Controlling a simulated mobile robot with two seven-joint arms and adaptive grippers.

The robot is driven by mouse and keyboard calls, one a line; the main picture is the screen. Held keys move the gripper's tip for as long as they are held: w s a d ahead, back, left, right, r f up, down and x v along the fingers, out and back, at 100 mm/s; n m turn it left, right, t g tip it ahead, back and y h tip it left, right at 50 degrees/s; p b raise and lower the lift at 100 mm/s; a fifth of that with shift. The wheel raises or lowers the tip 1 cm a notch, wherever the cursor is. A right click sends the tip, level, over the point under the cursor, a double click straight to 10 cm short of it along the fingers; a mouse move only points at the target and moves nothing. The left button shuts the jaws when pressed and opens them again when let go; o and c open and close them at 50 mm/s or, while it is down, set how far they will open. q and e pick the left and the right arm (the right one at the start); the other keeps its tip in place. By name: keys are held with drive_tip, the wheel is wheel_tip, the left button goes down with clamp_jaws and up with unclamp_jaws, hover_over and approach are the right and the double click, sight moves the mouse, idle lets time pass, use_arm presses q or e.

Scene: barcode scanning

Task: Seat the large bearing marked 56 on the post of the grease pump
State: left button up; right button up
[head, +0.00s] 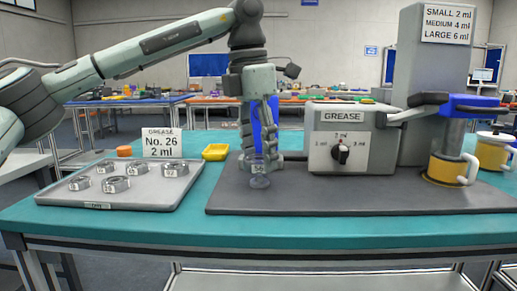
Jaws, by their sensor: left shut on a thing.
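My left gripper (258,150) comes down from above and is shut on a small ring-shaped bearing (257,169) with a label that seems to read 56. The bearing is at a small, shiny round fitting (260,183) on the grey base plate, probably the post. I cannot tell whether the bearing is around the post or just above it. The grease pump (323,143) is a grey box marked GREASE with a black dial, just right of the gripper. My right gripper is not in view.
A grey tray (147,198) with several labelled bearings lies at left, with a card (161,143) reading No. 26, 2 ml behind it. A yellow can (444,172) and tall grey column (428,60) stand at right. The plate's front (350,203) is clear.

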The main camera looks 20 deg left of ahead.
use_arm(q)
drive_tip(key=shift+f, duration=0.45)
idle(0.9)
drive_tip(key=shift+f+b, duration=0.35)
drive_tip(key=shift+f, duration=0.35)
idle(0.4)
drive_tip(key=o, duration=1.5)
drive_tip(key=shift+c, duration=0.2)
drive_tip(key=o, duration=0.3)
